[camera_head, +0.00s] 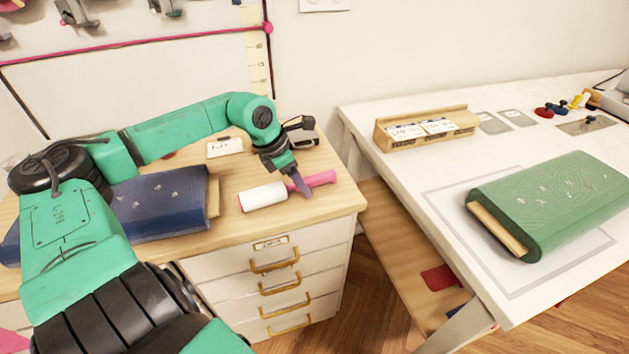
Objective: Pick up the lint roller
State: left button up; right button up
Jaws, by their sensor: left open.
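The lint roller (264,197) lies on the wooden top of the drawer cabinet, near its front edge. It has a white roll on the left and a pink handle (322,179) pointing right. My left gripper (304,192) is open and points down at the inner end of the handle, just right of the white roll. One finger shows in front of the handle; the other finger is mostly hidden, so I cannot tell whether the gripper touches it. My right gripper is not in view.
A dark blue fabric bolt (165,205) lies left of the roller, under my left arm. A small label card (225,147) and a dark item (304,139) lie behind. A white table (400,176) on the right holds a green bolt (555,200) and a wooden box (425,130).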

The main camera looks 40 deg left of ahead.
pick_arm(q)
grip_shut()
